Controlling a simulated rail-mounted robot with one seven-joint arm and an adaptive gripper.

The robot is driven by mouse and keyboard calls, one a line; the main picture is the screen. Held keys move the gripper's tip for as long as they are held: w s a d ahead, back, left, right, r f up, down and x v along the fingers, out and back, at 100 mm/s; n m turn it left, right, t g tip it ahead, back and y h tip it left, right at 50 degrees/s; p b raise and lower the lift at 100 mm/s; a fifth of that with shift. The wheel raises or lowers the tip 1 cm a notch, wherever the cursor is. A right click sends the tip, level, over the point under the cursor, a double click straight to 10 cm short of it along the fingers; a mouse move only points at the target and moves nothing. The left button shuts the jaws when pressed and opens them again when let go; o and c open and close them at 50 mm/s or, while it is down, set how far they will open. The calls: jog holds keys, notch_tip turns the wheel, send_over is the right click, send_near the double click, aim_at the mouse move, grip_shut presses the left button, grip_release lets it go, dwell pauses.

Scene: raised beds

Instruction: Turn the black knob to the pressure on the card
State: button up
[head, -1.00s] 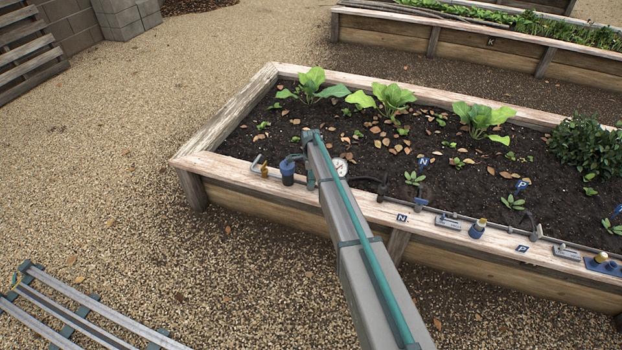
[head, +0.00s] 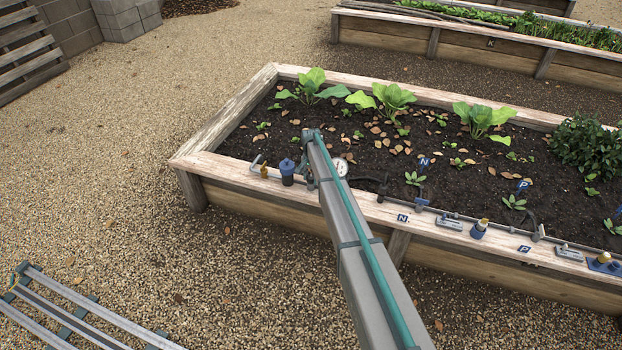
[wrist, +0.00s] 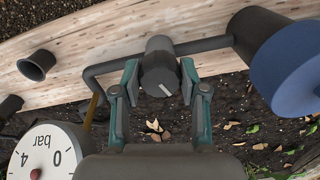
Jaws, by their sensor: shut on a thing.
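The black knob (wrist: 160,62) is in the upper middle of the wrist view, with a pale pointer line on its end face. My gripper (wrist: 159,78) has one teal-and-grey finger on each side of the knob and is shut on it. A white round pressure gauge (wrist: 42,153) marked "bar" is at the lower left. Only part of its dial shows, so I cannot read its pressure. In the head view the gauge (head: 341,167) is just right of my arm's far end, which hides the knob. I cannot make out a pressure card in either view.
A blue-and-dark cylinder (wrist: 286,62) is close on the right, joined by dark pipe. A dark open cup (wrist: 37,65) is at left on the wooden rim (wrist: 130,30). Along the bed rim are N (head: 402,218) and P (head: 524,249) plates and several fittings.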

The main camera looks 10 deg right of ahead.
aim_at(311, 177)
jog(key=n, duration=0.4)
jog(key=shift+n, duration=2.2)
jog(key=o, duration=1.1)
jog(key=shift+o, duration=0.2)
notch_tip(311, 177, up, 12)
